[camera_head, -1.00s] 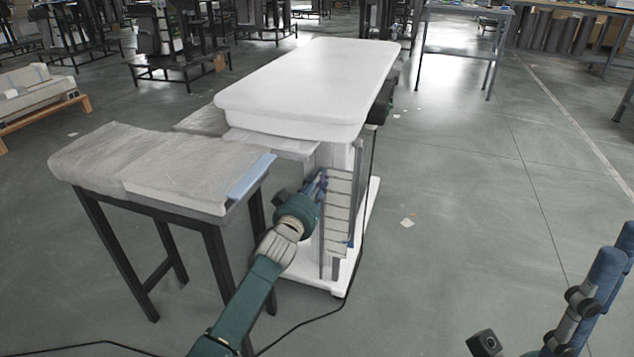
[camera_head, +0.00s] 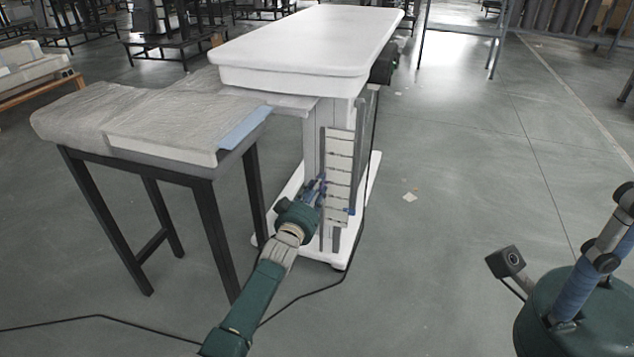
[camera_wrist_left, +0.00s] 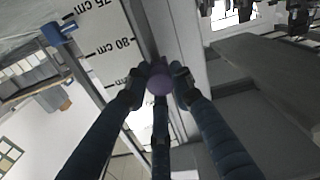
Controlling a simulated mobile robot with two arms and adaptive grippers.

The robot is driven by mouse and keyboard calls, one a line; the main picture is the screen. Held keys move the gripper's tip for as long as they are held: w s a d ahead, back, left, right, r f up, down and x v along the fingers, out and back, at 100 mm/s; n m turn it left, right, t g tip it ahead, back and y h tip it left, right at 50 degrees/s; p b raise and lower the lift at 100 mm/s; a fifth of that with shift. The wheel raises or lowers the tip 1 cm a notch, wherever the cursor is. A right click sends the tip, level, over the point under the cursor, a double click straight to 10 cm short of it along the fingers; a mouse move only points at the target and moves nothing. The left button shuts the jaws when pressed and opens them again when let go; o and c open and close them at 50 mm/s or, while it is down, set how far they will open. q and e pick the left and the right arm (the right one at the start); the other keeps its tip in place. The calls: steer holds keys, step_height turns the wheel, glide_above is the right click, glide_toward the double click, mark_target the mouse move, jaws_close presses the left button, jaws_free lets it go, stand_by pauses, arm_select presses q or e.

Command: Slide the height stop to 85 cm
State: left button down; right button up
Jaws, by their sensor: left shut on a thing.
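A pale scale board (camera_head: 341,165) with dark marks stands upright on the column under the white table. In the left wrist view its scale (camera_wrist_left: 100,45) shows the labels 75 cm and 80 cm. My left gripper (camera_head: 320,184) is at the board's left side, about mid-height. In the left wrist view its fingers (camera_wrist_left: 158,78) are shut on a round purple knob (camera_wrist_left: 159,80), the height stop's grip, just past the 80 cm label, away from 75. A blue marker (camera_wrist_left: 60,31) sits near 75 cm. My right gripper (camera_head: 592,262) is partly in view at the right edge; its opening is unclear.
The white table (camera_head: 310,45) is above the column. A dark-legged bench (camera_head: 150,125) with a grey top stands close to the left of my left arm. A black cable (camera_head: 330,285) lies on the floor.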

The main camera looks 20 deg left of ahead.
arm_select(q)
steer(key=shift+a+f, duration=0.1)
steer(key=shift+f, duration=0.2)
steer(key=c, duration=1.5)
jaws_free()
steer(key=s, duration=1.2)
steer(key=shift+a, duration=0.2)
